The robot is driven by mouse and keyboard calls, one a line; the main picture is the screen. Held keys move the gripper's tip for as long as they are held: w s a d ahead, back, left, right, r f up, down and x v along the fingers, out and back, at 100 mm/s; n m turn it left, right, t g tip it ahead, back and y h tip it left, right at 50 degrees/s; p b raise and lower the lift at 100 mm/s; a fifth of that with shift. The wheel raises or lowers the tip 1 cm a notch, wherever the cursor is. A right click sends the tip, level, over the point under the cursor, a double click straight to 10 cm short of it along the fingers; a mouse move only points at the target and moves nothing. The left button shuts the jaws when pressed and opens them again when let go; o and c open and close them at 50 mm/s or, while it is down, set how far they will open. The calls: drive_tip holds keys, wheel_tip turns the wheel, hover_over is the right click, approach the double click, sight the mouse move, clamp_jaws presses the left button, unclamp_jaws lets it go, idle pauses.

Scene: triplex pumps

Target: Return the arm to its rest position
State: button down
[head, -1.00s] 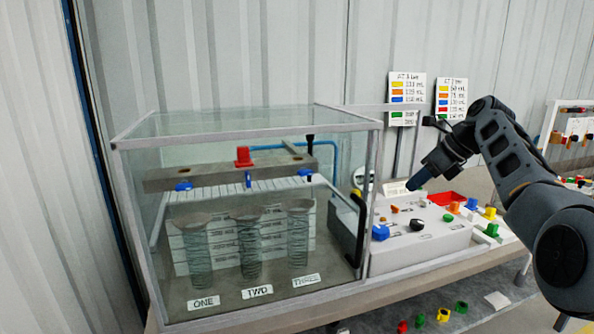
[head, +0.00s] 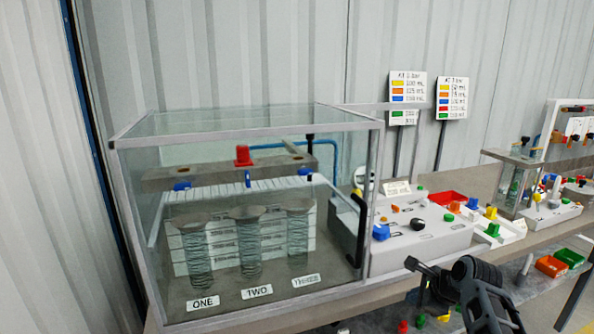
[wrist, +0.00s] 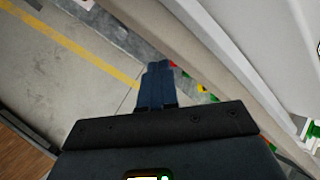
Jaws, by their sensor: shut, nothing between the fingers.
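My gripper (wrist: 158,67) shows in the wrist view as two dark blue fingers, shut together with nothing between them. It points toward the grey floor beside the bench edge. In the head view my arm is folded low at the bottom right, in front of the bench, and its fingers are hard to make out there. The glass case (head: 245,122) with three coiled springs labelled ONE, TWO and THREE stands left of my arm. The grey control box (head: 440,240) with coloured knobs is behind and above my arm.
A red tray (head: 447,198) and loose coloured parts lie on the bench. A second, smaller glass rig (head: 515,180) stands farther right. Orange (head: 551,266) and green (head: 569,257) bins sit below the bench. Two colour charts (head: 407,88) stand behind. Open floor shows in the wrist view.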

drive_tip(key=s+a+f+n+t+h, duration=0.1)
drive_tip(key=s+f+n, duration=0.1)
drive_tip(key=s+f, duration=0.5)
drive_tip(key=s+f+n+t+h, duration=0.1)
drive_tip(key=s+f+n, duration=0.25)
drive_tip(key=s, duration=0.55)
drive_tip(key=s+a+f+n+t+h, duration=0.15)
drive_tip(key=s+n, duration=0.35)
drive_tip(key=s, duration=1.2)
drive_tip(key=s+a+r+n+t, duration=0.25)
drive_tip(key=s+r+n, duration=0.5)
drive_tip(key=s, duration=0.75)
drive_tip(key=s+a+r+n+t, duration=0.1)
drive_tip(key=s+r+n, duration=0.1)
drive_tip(key=s+r, duration=0.3)
drive_tip(key=s+a+r+n+t, duration=0.1)
drive_tip(key=s+r, duration=0.4)
drive_tip(key=r, duration=0.8)
drive_tip(key=shift+s+a+n+y, duration=0.3)
drive_tip(key=shift+n+y, duration=0.15)
drive_tip(key=shift+n, duration=0.15)
drive_tip(key=c, duration=1.8)
unclamp_jaws()
drive_tip(key=shift+c, duration=0.2)
